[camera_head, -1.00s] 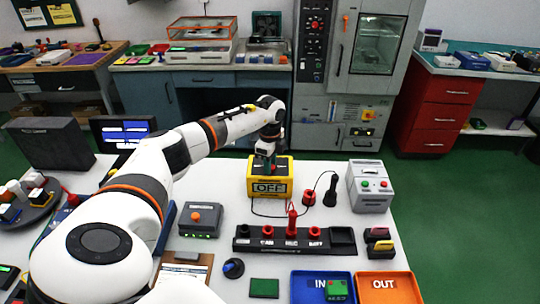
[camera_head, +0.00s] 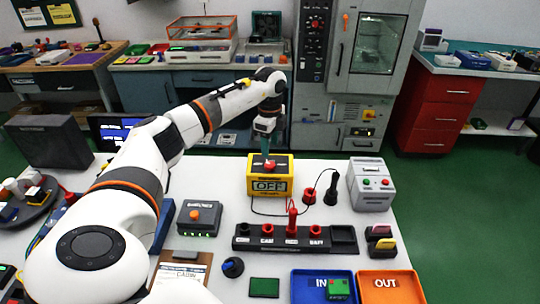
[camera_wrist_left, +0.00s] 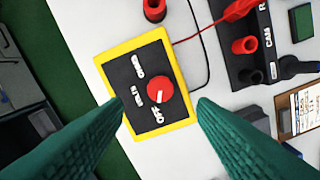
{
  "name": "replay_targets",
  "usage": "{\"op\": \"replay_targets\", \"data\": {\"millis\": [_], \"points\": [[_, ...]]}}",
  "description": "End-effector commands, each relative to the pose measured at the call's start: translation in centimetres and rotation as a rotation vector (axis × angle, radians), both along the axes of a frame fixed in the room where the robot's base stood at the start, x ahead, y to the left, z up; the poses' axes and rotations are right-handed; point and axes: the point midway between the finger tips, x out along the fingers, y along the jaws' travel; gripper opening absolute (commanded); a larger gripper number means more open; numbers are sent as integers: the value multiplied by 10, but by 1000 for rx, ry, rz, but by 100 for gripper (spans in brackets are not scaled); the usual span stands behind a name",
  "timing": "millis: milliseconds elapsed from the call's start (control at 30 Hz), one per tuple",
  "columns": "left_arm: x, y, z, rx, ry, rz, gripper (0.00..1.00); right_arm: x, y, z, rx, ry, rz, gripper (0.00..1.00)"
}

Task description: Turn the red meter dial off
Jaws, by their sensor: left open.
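The yellow meter (camera_head: 270,187) stands on the white table, and its display reads OFF. Its red dial (camera_head: 270,166) sits on the dark top face. In the left wrist view the dial (camera_wrist_left: 160,90) has a white mark pointing toward the OFF label; two other labels lie around it. My left gripper (camera_head: 267,148) is just above the dial, apart from it. In the left wrist view its green fingers (camera_wrist_left: 162,106) are spread, with the dial showing beyond the gap and nothing between them. My right gripper is not in view.
A black socket strip (camera_head: 295,240) with red plugs stands in front of the meter, with leads running to it. A grey box (camera_head: 371,186) with buttons is to the right, and a box with an orange knob (camera_head: 200,219) to the left. Blue and orange trays (camera_head: 388,276) lie at the front.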

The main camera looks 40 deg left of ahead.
Motion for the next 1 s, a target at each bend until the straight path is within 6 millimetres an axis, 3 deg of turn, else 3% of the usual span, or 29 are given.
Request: {"op": "replay_targets", "data": {"millis": [100,300,1000], "points": [[1,0,22,0,-4,0,52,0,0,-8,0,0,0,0],[1,0,47,0,-2,0,52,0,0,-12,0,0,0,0],[0,0,52,0,0,0,52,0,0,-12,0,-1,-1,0]]}}
